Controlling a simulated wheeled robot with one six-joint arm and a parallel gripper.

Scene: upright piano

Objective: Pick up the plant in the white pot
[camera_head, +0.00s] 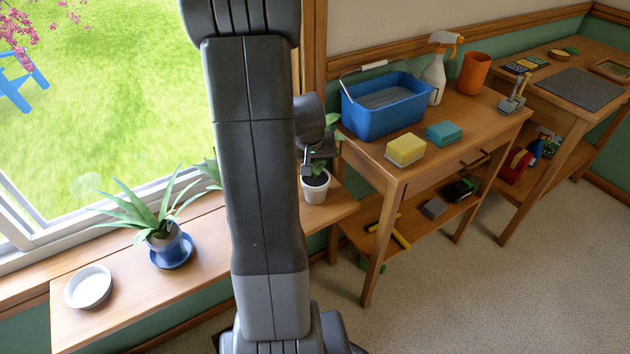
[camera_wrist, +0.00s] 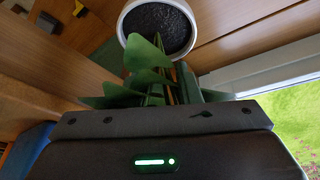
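The plant in the white pot (camera_head: 315,189) appears to stand on the window shelf, just right of my arm in the head view. Some of its green leaves show above and beside my gripper (camera_head: 317,160). In the wrist view the white pot (camera_wrist: 127,28) is at the top, with dark soil and green leaves (camera_wrist: 148,62) reaching down toward my gripper (camera_wrist: 160,122). My gripper is at the leaves, above the pot rim. The grey gripper body hides the lower leaves. The fingertips do not show clearly, so I cannot tell whether they are around the stems.
The window shelf (camera_head: 125,310) also holds a plant in a blue pot (camera_head: 170,246) and a white dish (camera_head: 88,287). To the right, a wooden table (camera_head: 455,133) bears a blue bucket (camera_head: 383,118), sponges (camera_head: 405,150), a spray bottle (camera_head: 435,78) and an orange cup (camera_head: 474,74). Carpet is clear in front.

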